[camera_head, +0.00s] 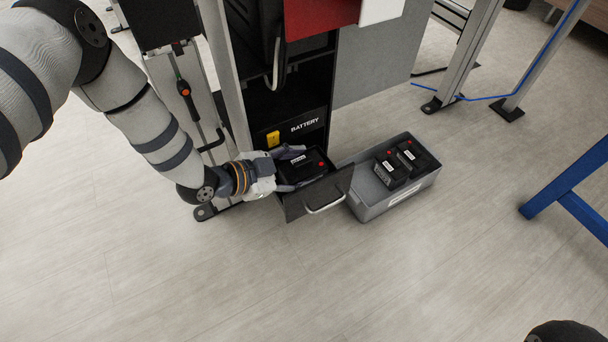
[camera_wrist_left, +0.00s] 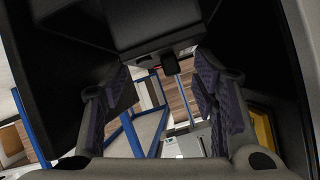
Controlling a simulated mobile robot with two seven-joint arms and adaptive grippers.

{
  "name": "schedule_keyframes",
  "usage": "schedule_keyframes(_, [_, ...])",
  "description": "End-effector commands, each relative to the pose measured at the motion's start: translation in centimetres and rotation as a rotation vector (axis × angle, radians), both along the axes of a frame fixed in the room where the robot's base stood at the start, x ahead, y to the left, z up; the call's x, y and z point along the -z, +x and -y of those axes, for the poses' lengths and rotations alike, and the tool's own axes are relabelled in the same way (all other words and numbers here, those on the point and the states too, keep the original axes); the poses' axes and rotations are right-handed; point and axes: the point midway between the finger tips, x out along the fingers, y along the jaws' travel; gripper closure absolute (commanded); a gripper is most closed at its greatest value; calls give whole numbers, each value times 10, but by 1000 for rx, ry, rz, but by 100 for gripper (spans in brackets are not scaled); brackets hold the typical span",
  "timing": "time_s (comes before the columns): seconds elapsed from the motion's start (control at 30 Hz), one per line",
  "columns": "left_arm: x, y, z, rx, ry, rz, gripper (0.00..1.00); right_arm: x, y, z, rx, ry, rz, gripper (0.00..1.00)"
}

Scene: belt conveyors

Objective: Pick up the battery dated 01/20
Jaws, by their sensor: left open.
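A black battery (camera_head: 316,164) with a white label and a red dot sits in the pulled-out drawer (camera_head: 321,197) marked BATTERY. Its label print is too small to read as a date. My left gripper (camera_head: 294,169) is open at the left side of this battery, with one finger at its back side and one at its front side. In the left wrist view, the two fingers (camera_wrist_left: 165,85) stand apart, with a dark block above and between them that I cannot identify for sure. Two more black batteries (camera_head: 401,165) stand in a grey bin.
The grey bin (camera_head: 385,207) stands on the floor just right of the drawer. The cabinet (camera_head: 288,104) rises behind the drawer. A blue frame (camera_head: 570,185) stands at the right. The floor in front is clear.

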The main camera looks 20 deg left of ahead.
Motion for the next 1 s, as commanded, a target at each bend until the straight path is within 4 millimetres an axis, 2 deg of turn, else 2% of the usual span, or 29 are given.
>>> schedule_keyframes(0.1, [-1,0,0,0,-1,1,46,-1,0,0,0,0,1,60])
schedule_keyframes(0.33, [-1,-1,0,0,0,-2,99,-1,0,0,0,0,1,60])
schedule_keyframes(0.77, [-5,-1,0,2,0,-1,100,-2,1,0,0,0,4,60])
schedule_keyframes(1.0, [-38,0,1,3,-1,8,100,-16,2,1,3,-3,21,60])
